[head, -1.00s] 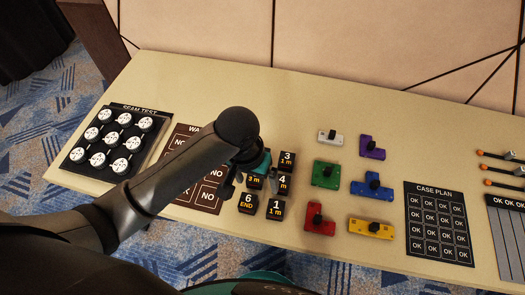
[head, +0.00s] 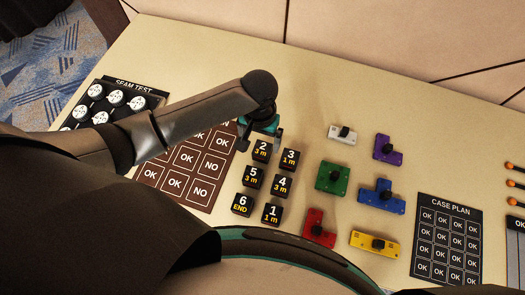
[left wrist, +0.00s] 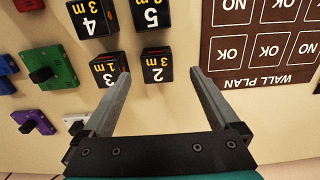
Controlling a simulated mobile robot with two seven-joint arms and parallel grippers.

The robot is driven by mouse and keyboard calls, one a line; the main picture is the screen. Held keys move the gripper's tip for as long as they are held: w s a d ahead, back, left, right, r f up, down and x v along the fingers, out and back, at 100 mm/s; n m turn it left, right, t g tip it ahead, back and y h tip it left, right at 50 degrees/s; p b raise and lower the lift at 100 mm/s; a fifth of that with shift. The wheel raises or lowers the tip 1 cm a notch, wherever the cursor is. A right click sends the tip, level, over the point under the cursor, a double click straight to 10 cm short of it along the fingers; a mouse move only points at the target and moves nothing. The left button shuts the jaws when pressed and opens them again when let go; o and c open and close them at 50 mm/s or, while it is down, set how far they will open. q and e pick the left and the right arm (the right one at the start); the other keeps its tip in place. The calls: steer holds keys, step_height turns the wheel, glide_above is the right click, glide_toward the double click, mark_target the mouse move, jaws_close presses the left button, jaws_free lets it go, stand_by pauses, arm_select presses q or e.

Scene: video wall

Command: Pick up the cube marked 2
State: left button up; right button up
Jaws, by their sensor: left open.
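The cube marked 2 (head: 262,150) is black with a white 2 and yellow "3 m". It stands on the table at the top left of a group of numbered cubes. In the left wrist view the cube marked 2 (left wrist: 157,66) shows ahead of the fingertips and between their lines. My left gripper (head: 262,137) is open and empty, just behind that cube; in the left wrist view its two fingers (left wrist: 160,75) stand apart. The cube marked 3 (head: 290,158) is close by, near one fingertip in the left wrist view. My right gripper is not in view.
Cubes 5 (head: 253,177), 4 (head: 283,185), 6 (head: 242,204) and 1 (head: 271,213) stand close together. The brown wall plan board (head: 190,170) lies left of them. Coloured knobbed pieces, such as a green one (head: 332,177), lie to the right. Table behind the cubes is bare.

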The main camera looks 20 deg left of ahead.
mark_target(262, 149)
arm_select(q)
step_height(262, 149, down, 2)
steer(key=shift+f, duration=0.1)
steer(key=f, duration=0.1)
steer(key=f+b, duration=0.1)
steer(key=f, duration=0.1)
steer(key=f+b, duration=0.1)
steer(key=shift+w+d+f, duration=0.2)
steer(key=shift+w+f, duration=0.1)
steer(key=shift+f, duration=0.05)
steer(key=shift+c, duration=0.2)
steer(key=c, duration=1.4)
steer(key=shift+c, duration=0.2)
steer(key=shift+r, duration=0.15)
